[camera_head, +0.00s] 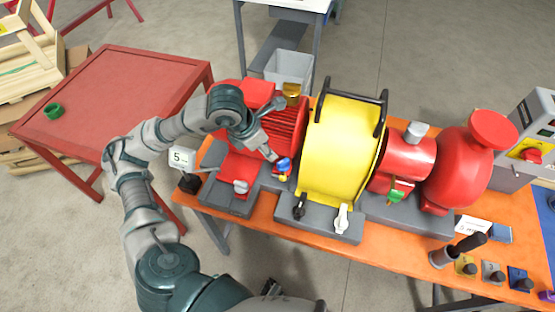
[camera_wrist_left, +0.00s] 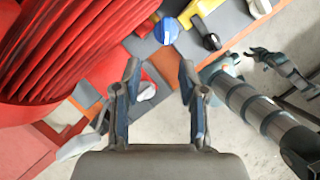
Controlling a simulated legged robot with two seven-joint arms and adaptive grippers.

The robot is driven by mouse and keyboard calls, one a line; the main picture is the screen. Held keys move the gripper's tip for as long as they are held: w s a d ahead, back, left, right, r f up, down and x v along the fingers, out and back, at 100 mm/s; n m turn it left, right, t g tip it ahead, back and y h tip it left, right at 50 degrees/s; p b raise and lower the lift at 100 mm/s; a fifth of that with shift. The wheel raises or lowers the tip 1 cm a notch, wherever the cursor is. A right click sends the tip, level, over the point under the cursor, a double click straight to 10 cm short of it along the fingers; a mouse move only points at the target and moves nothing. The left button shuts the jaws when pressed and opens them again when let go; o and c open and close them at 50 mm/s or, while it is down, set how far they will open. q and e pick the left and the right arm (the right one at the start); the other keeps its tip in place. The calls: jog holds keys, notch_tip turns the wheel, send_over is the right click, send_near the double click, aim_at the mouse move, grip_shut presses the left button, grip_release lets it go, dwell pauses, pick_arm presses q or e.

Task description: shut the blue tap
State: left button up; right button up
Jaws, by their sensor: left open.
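The blue tap (camera_head: 284,163) sits at the foot of the red finned motor, just left of the yellow guard. In the left wrist view it is a round blue knob (camera_wrist_left: 167,31) with a pale pointer bar. My left gripper (camera_head: 275,132) is over the motor's front right side, above and beside the tap. In the wrist view its open, empty fingers (camera_wrist_left: 160,68) point toward the knob, which lies beyond the fingertips and apart from them. My right gripper seems to show at the right of the wrist view (camera_wrist_left: 285,68), too small to judge its fingers.
A black knob (camera_wrist_left: 207,36) and a white one stand right of the blue tap. The red finned motor (camera_wrist_left: 65,50) is close on the left. The yellow guard (camera_head: 340,145) rises to the right.

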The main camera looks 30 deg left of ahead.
aim_at(280, 162)
pick_arm(q)
jog(key=x, duration=0.2)
jog(key=d+x, duration=0.1)
jog(key=x, duration=0.5)
jog(key=shift+d+r, duration=0.2)
jog(key=shift+d, duration=0.1)
jog(key=shift+w+f, duration=0.15)
jog(key=shift+f, duration=0.3)
jog(key=shift+a+f, duration=0.1)
jog(key=shift+a, duration=0.4)
jog(key=shift+c, duration=0.3)
jog(key=shift+a, duration=0.1)
jog(key=c, duration=0.4)
grip_shut()
jog(key=shift+d, duration=0.4)
jog(key=shift+a, duration=0.15)
